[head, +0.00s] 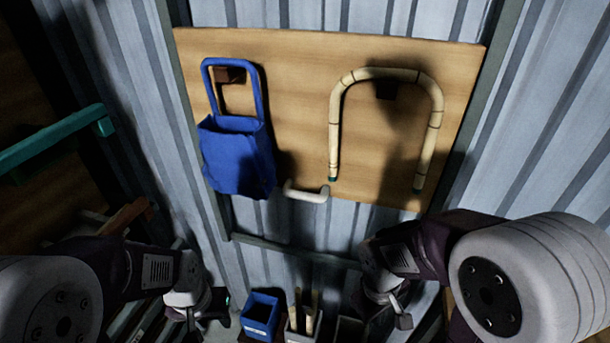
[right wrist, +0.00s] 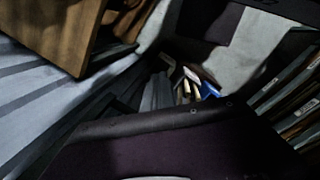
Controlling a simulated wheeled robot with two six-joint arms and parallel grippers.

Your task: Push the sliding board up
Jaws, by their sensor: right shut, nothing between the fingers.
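The sliding board (head: 300,100) is a light wooden panel on the corrugated wall, between dark vertical rails. A white handle (head: 306,194) sits at its lower edge. A blue bag (head: 236,155) and a bent rattan cane (head: 336,120) hang on the board. My left gripper (head: 196,318) is low at the left, below and apart from the board; its finger opening is too small and dark to tell. My right gripper (head: 400,318) is shut and empty, below the board's right half and apart from the handle. The right wrist view shows a wooden panel (right wrist: 45,25) at the upper left.
Below the board stand a blue container (head: 260,314) and a holder with light sticks (head: 302,318). A dark crossbar (head: 290,250) runs under the board. A teal bar (head: 55,137) juts in from the left. The wall between board and crossbar is clear.

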